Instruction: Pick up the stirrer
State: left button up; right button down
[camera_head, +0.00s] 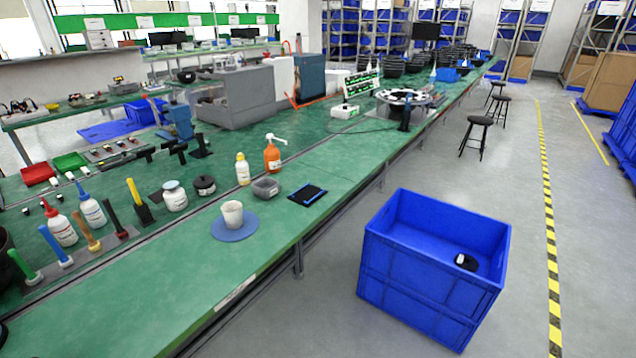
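I cannot tell for sure which thing is the stirrer. Several stick-shaped tools stand at the left of the green bench, among them a green one (24,268), a blue one (55,247), an orange one (84,231), a dark one (115,222) and a yellow-and-black one (138,202). A pale cup (232,214) stands on a round blue mat (235,231); its inside is too small to make out. Neither of my grippers shows in the head view.
A black tray (307,196) lies near the edge. A blue crate (420,293) stands on the floor.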

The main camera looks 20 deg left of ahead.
aim_at(134, 192)
jog(key=u, duration=1.2)
jog(key=i+u, duration=0.35)
jog(key=i+l+u, duration=0.1)
jog(key=u, duration=0.2)
jog(key=k+l+z, duration=0.1)
jog(key=k, duration=0.25)
jog(key=k+l+z, duration=0.1)
jog(key=k, duration=0.2)
